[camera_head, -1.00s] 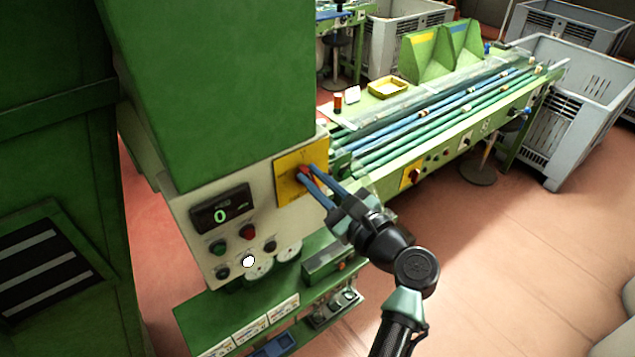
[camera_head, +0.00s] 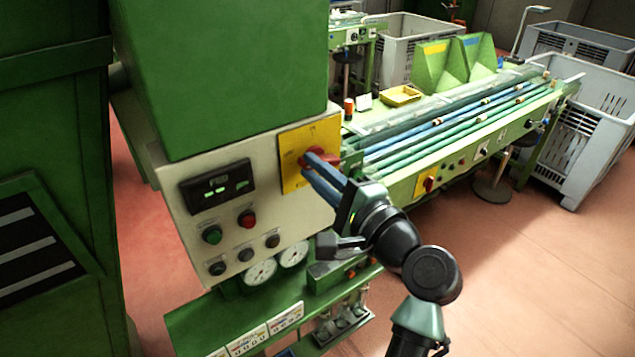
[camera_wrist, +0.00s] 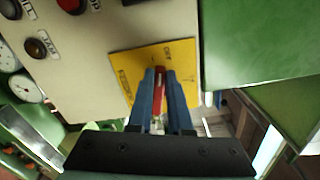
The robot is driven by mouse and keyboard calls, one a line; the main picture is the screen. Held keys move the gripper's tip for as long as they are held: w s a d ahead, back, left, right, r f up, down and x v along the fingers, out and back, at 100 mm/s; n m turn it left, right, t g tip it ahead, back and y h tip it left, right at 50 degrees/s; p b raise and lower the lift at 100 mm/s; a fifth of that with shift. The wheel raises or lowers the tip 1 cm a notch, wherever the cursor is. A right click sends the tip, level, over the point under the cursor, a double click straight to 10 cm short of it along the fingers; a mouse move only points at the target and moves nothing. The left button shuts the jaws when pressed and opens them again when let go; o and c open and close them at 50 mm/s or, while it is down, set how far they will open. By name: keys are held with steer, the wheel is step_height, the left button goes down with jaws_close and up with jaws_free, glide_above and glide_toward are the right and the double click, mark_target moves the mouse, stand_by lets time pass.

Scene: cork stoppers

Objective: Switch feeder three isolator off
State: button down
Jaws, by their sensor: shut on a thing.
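The isolator is a red rotary handle (camera_head: 322,158) on a yellow plate (camera_head: 296,152) at the right side of the pale control panel. In the wrist view the red handle (camera_wrist: 160,90) stands between the two blue fingers of my gripper (camera_wrist: 160,76), in front of the yellow plate (camera_wrist: 130,62). My gripper (camera_head: 308,166) is shut on the handle, with its fingers reaching in from the lower right. The fingers hide part of the handle and some of the plate's lettering.
A green conveyor bench (camera_head: 400,190) with another red switch (camera_head: 427,185) runs behind to the right. Open floor (camera_head: 520,270) lies at the right.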

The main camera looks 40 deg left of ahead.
steer(key=shift+f+n+b, duration=0.25)
steer(key=shift+n+b, duration=0.5)
steer(key=shift+f+n+b, duration=0.25)
steer(key=shift+n+b, duration=0.5)
steer(key=c, duration=0.8)
jaws_free()
steer(key=shift+c, duration=0.2)
steer(key=shift+d, duration=0.1)
steer(key=b+v, duration=0.3)
steer(key=v, duration=0.9)
steer(key=shift+s+d, duration=0.25)
steer(key=shift+d, duration=0.05)
steer(key=shift+r, duration=0.1)
